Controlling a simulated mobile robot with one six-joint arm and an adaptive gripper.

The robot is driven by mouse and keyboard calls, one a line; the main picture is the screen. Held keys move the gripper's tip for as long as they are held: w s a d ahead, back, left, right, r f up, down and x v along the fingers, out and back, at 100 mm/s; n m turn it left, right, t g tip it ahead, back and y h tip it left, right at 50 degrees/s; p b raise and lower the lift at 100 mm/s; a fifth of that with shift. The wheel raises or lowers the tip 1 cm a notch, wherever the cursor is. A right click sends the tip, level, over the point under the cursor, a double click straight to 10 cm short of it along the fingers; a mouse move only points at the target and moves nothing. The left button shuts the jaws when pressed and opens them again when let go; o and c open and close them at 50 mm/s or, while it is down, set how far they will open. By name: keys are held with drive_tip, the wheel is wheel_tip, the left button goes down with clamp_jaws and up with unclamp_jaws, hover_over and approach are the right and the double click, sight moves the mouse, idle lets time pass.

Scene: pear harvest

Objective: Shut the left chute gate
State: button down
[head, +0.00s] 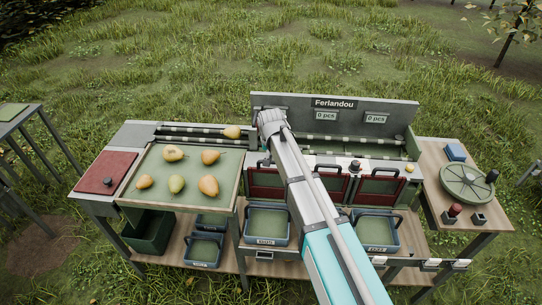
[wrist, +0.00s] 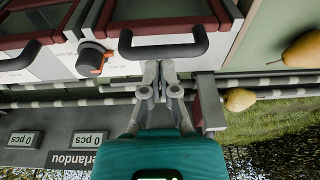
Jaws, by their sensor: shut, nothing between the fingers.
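The left chute gate (head: 266,184) is a red-framed panel on the front of the grey sorting station, left of my arm. In the wrist view, which is upside down, the gate's red frame (wrist: 165,24) shows at the top, with its black bar handle (wrist: 163,47) below it. My gripper (wrist: 161,70) is shut and empty, with its fingertips close to the middle of the handle. Whether they touch it is unclear. In the head view my arm hides most of the gripper. How far the gate is open cannot be told.
A tray (head: 150,196) with several pears stands left of the gate, and another pear (head: 231,132) lies on the rollers. A dark knob with an orange part (wrist: 93,58) sits beside the gate. Blue bins (head: 267,240) stand below. Two other red gates (head: 380,191) are to the right.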

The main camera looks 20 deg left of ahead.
drive_tip(key=p+v, duration=1)
drive_tip(key=v, duration=0.1)
drive_tip(key=shift+r+p, duration=0.35)
drive_tip(key=shift+p, duration=0.05)
drive_tip(key=shift+a, duration=0.15)
idle(0.5)
drive_tip(key=s+d+f+m+b, duration=0.1)
drive_tip(key=s+d, duration=0.3)
drive_tip(key=d, duration=0.9)
drive_tip(key=s+d+f+g+b, duration=0.1)
drive_tip(key=s+d+f+b, duration=0.2)
drive_tip(key=d, duration=1.1)
drive_tip(key=s+d+f+m+g+b, duration=0.1)
drive_tip(key=s+d, duration=0.6)
drive_tip(key=d, duration=0.7)
drive_tip(key=shift+d+f+m+h+b, duration=0.2)
drive_tip(key=shift+f+m+h+b, duration=0.15)
drive_tip(key=shift+f+b, duration=0.55)
drive_tip(key=shift+f, duration=0.1)
